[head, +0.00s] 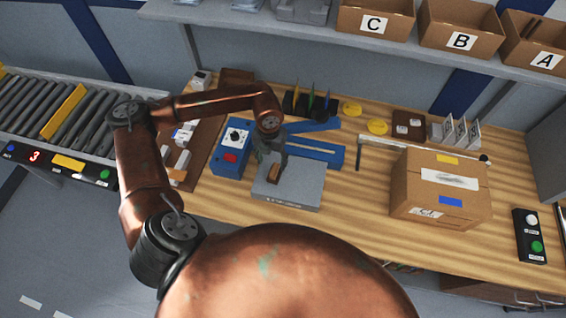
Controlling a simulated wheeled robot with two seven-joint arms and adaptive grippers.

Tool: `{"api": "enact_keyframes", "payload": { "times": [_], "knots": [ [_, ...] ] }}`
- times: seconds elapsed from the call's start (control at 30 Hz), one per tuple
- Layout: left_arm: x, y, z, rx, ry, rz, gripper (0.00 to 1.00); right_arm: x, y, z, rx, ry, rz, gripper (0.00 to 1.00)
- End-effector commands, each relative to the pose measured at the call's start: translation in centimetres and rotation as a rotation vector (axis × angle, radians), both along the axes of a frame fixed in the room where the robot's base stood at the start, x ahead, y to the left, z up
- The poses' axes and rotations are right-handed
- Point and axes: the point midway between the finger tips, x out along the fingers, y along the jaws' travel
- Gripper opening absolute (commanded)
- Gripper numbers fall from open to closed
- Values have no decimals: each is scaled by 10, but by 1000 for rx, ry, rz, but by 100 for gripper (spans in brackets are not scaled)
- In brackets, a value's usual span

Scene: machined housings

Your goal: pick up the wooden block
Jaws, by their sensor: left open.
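The wooden block (275,173) is small and brown and sits on the grey plate (305,187) in the middle of the workbench. My left gripper (268,160) points down just above and beside the block, with its jaws open. Its fingers are small and dark in this view. I cannot tell whether they touch the block or how far around it they reach. My right gripper is not in view.
A blue box with a red button (231,152) stands close left of the plate, and a blue fixture (318,150) lies behind it. A cardboard box (440,188) stands to the right. Lettered bins (374,24) sit on the shelf above. Bare wood lies in front of the plate.

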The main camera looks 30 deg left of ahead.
Motion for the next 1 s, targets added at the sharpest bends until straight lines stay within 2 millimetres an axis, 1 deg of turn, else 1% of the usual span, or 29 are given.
{"api": "enact_keyframes", "payload": {
  "times": [0.13, 0.2, 0.33, 0.43, 0.57, 0.6, 0.7, 0.8, 0.93, 1.0],
  "knots": [
    [1, -2, -12, 6, 4, -5, 53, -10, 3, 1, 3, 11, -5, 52],
    [3, -5, -20, 5, 4, -13, 53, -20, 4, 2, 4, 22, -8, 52],
    [5, -10, -29, 4, 3, -20, 53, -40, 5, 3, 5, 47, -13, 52],
    [5, -14, -38, 3, 4, -24, 53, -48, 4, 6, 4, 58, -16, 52],
    [3, -19, -56, 3, 5, -23, 53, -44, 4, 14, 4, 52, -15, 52],
    [3, -18, -62, 3, 5, -21, 53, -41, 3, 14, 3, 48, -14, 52],
    [3, -17, -74, 3, 4, -20, 53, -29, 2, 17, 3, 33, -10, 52],
    [4, -17, -78, 4, 2, -20, 53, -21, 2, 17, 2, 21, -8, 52],
    [3, -16, -78, 4, 2, -20, 53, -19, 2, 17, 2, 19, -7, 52],
    [3, -16, -78, 4, 2, -18, 49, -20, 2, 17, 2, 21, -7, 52]
  ]
}}
